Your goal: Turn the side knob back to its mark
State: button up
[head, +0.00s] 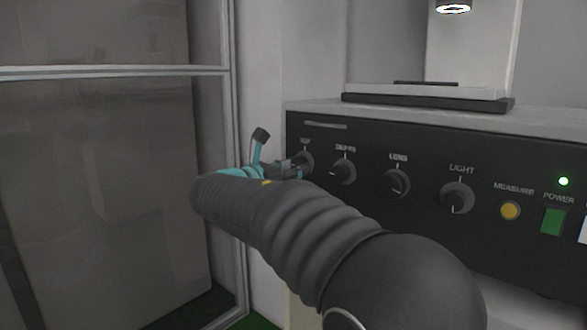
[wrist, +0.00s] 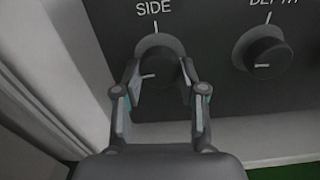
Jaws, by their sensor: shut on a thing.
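The side knob (wrist: 160,66) is a dark round knob under the label SIDE in the wrist view. Its white pointer line points left and slightly down. The white mark (wrist: 156,27) is on the panel directly above the knob. My gripper (wrist: 162,82) is shut on the knob, with one finger at its left and one at its right. In the head view the side knob (head: 306,158) is at the panel's far left, partly hidden by my gripper (head: 296,167). Its pointer cannot be read there.
The depth knob (wrist: 264,54) is close on the right. Further right on the black panel (head: 430,162) are another knob (head: 397,183), the LIGHT knob (head: 457,197), a yellow MEASURE button (head: 510,210) and a green POWER switch (head: 553,221). A glazed frame (head: 110,71) stands left.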

jog(key=m+b, duration=0.8)
jog(key=m, duration=0.6)
jog(key=shift+w+a+m+b, duration=0.1)
jog(key=shift+a+m+b, duration=0.05)
jog(key=shift+m+b, duration=0.2)
jog(key=m, duration=0.4)
jog(key=shift+r, duration=0.2)
jog(key=shift+m, duration=0.35)
jog(key=o, duration=1.1)
jog(key=shift+o, duration=0.2)
